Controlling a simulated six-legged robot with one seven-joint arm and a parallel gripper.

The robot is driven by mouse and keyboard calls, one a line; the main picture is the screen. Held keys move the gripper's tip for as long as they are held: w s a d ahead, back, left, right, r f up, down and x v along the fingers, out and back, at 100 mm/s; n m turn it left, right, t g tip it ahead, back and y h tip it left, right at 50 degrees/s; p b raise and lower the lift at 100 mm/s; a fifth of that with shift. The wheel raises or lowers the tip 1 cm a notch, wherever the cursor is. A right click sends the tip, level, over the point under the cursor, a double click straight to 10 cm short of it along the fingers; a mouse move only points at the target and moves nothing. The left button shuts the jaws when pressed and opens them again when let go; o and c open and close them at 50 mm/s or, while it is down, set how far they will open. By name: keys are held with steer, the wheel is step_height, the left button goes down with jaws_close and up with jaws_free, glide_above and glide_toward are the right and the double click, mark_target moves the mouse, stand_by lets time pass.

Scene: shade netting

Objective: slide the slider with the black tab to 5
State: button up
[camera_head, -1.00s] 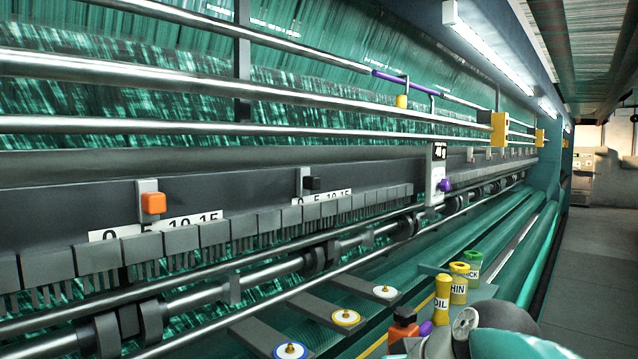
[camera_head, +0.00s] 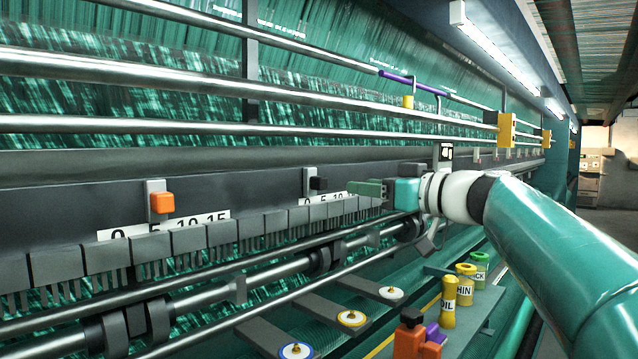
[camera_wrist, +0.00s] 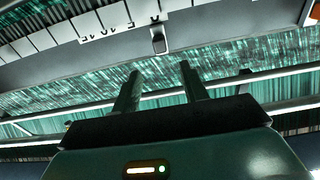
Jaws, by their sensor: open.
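The slider with the black tab (camera_head: 319,183) sits on the dark rail of the long machine, in the middle of the head view. Its number strip (camera_head: 345,195) lies below it, partly covered by my gripper. In the wrist view, turned upside down, the black tab (camera_wrist: 159,42) stands at the 0 end of its strip (camera_wrist: 95,32). My gripper (camera_head: 366,188) is open and empty, to the right of the tab in the head view. In the wrist view its two fingers (camera_wrist: 160,82) point towards the tab, with a gap between them and it.
Another slider with an orange tab (camera_head: 162,203) and its own strip (camera_head: 215,216) is further left. Grey blocks and metal bars run below the rail. Yellow and green containers (camera_head: 466,284), an orange-red item (camera_head: 409,336) and round discs (camera_head: 352,318) are low in front.

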mark_target(325, 182)
steer(key=x, duration=1.2)
steer(key=shift+w+a, duration=0.15)
jaws_close()
